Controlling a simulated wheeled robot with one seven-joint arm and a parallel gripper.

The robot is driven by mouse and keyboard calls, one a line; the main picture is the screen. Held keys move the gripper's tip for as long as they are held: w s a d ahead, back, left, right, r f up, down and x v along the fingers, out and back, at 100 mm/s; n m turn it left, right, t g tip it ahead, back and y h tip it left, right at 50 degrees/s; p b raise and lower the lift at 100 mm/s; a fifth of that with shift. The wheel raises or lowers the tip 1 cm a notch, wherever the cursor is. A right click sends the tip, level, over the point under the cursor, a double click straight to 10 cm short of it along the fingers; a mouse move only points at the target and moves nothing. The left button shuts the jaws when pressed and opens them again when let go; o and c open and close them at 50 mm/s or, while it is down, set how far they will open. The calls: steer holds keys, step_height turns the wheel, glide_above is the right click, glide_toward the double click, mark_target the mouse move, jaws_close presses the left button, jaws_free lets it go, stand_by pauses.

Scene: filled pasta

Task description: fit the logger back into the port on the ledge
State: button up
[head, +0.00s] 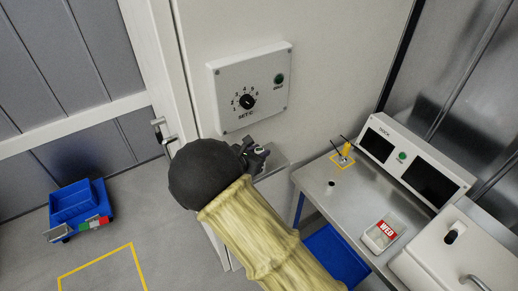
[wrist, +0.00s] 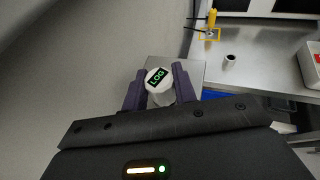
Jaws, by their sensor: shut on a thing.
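The logger (wrist: 160,94) is a white cylinder with a dark face reading LOG in green. My gripper (wrist: 158,88) is shut on it, with one dark finger on each side. In the head view my gripper (head: 256,157) is beside the wall below the dial box, and only a small white bit of the logger (head: 261,153) shows there. The ledge (head: 273,163) is a grey block at the wall, partly hidden by my arm. It also shows behind the logger in the wrist view (wrist: 190,66). I cannot see the port; whether the logger touches the ledge is unclear.
A white dial box (head: 249,86) hangs above my gripper. To the right stands a metal table (head: 342,200) with a yellow item (head: 346,149), a red-and-white WED box (head: 381,235) and a dock console (head: 412,160).

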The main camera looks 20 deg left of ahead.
steer(key=shift+d, duration=0.1)
steer(key=shift+f+b, duration=0.35)
steer(key=shift+f, duration=0.15)
steer(key=shift+s+f+b, duration=0.15)
steer(key=shift+b, duration=0.15)
steer(key=o, duration=1.1)
steer(key=shift+f, duration=0.15)
steer(key=shift+c, duration=0.2)
steer(key=shift+w, duration=0.2)
steer(key=shift+s+r, duration=0.1)
steer(key=shift+r, duration=0.2)
